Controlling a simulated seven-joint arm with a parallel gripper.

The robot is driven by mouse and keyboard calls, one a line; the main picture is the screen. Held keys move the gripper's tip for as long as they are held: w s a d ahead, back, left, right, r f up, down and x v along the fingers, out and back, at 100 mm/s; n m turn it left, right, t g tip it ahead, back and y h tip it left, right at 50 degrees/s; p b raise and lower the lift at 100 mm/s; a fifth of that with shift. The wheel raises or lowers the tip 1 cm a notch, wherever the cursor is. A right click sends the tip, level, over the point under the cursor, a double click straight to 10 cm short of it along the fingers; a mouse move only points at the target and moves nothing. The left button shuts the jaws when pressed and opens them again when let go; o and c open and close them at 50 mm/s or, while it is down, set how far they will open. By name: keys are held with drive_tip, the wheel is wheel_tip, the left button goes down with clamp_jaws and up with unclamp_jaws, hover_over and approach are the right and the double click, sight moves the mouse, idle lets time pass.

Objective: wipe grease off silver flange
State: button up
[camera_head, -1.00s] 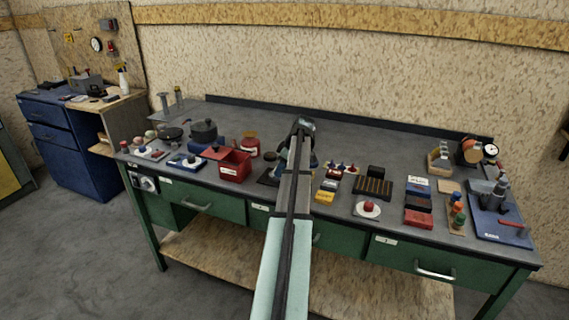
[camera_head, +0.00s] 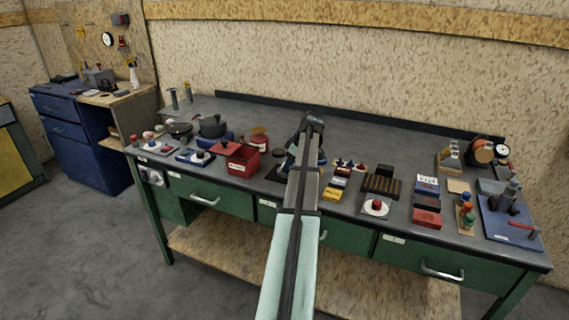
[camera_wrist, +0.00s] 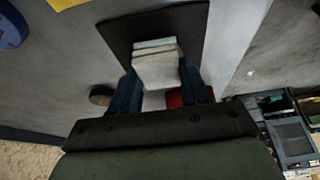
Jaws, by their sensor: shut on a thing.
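My gripper (camera_wrist: 162,92) points down over the bench, its blue fingers shut on a pale, folded, layered pad (camera_wrist: 157,68). The pad is above or against a dark mat (camera_wrist: 120,32); I cannot tell whether it touches. In the head view my arm hides most of the gripper, and a bit of the dark mat (camera_head: 276,174) shows left of it. I cannot make out a silver flange or any grease; the pad, gripper and arm cover the middle of the mat.
A red bin (camera_head: 242,167) stands left of the mat on the grey bench (camera_head: 370,140). Yellow and red boxes and a black slotted block (camera_head: 382,185) stand to the right. A small dark round thing (camera_wrist: 101,94) lies near the fingers. The back of the bench is mostly clear.

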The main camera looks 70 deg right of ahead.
drive_tip(key=shift+s, duration=0.5)
drive_tip(key=shift+s+r, duration=0.15)
drive_tip(key=shift+r, duration=3.95)
drive_tip(key=w+a+n, duration=0.1)
drive_tip(key=w+a, duration=0.4)
drive_tip(key=w, duration=0.6)
drive_tip(key=w+a+n, duration=0.1)
drive_tip(key=w+a, duration=0.4)
drive_tip(key=w, duration=0.5)
drive_tip(key=w+a+f, duration=0.2)
drive_tip(key=w+a, duration=0.4)
drive_tip(key=a, duration=0.3)
drive_tip(key=w+a+f+m, duration=0.1)
drive_tip(key=w+a+f, duration=0.2)
drive_tip(key=w+a, duration=0.35)
drive_tip(key=w+a+f, duration=0.2)
drive_tip(key=w+a, duration=0.3)
drive_tip(key=a, duration=0.6)
drive_tip(key=w+a+f, duration=0.1)
drive_tip(key=a+f, duration=0.1)
drive_tip(key=a, duration=1)
drive_tip(key=w+a+f, duration=0.1)
drive_tip(key=a+f, duration=0.2)
drive_tip(key=a, duration=1)
drive_tip(key=w+a+f+m, duration=0.1)
drive_tip(key=a+f, duration=0.1)
drive_tip(key=a, duration=1.1)
drive_tip(key=shift+f, duration=0.4)
